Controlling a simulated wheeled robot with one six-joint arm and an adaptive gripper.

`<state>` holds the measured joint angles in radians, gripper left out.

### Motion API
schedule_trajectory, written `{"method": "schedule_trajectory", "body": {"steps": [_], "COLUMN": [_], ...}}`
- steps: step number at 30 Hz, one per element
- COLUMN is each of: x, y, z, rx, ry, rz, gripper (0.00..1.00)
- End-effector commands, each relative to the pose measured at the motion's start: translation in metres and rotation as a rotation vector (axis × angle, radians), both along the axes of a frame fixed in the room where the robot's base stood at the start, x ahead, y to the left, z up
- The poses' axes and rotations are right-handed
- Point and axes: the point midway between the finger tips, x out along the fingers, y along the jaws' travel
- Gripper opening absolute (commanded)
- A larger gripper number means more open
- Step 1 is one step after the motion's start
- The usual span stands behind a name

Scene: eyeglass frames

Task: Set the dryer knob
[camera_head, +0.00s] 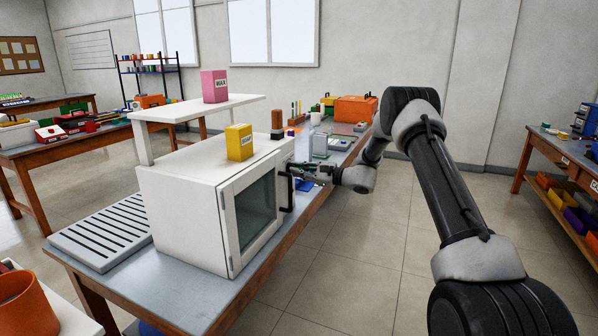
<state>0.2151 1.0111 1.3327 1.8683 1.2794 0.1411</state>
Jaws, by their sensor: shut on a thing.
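The dryer (182,218) is a white box with a dark glass door (256,212) and a dark upright handle. It stands on the near end of the long workbench, and its door looks closed. My gripper (291,170) reaches in from the right to the far end of the dryer's front, just beyond the handle. It is shut on the dryer knob there. The knob itself is small and hidden by the fingers, so its setting cannot be read.
A yellow box (239,142) stands on the dryer, and a pink box (214,86) on the white shelf (200,106) behind it. A slotted rack (101,238) lies left of the dryer. An orange case (356,109) and small items occupy the bench's far end.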

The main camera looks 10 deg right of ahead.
Motion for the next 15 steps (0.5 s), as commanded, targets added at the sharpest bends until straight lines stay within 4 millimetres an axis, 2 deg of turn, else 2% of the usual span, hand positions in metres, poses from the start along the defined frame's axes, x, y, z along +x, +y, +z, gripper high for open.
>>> {"method": "schedule_trajectory", "body": {"steps": [15], "x": [-0.0005], "y": [-0.0009], "z": [-0.0012], "rx": [-0.109], "ry": [-0.146], "rz": [0.000], "gripper": [0.00]}}
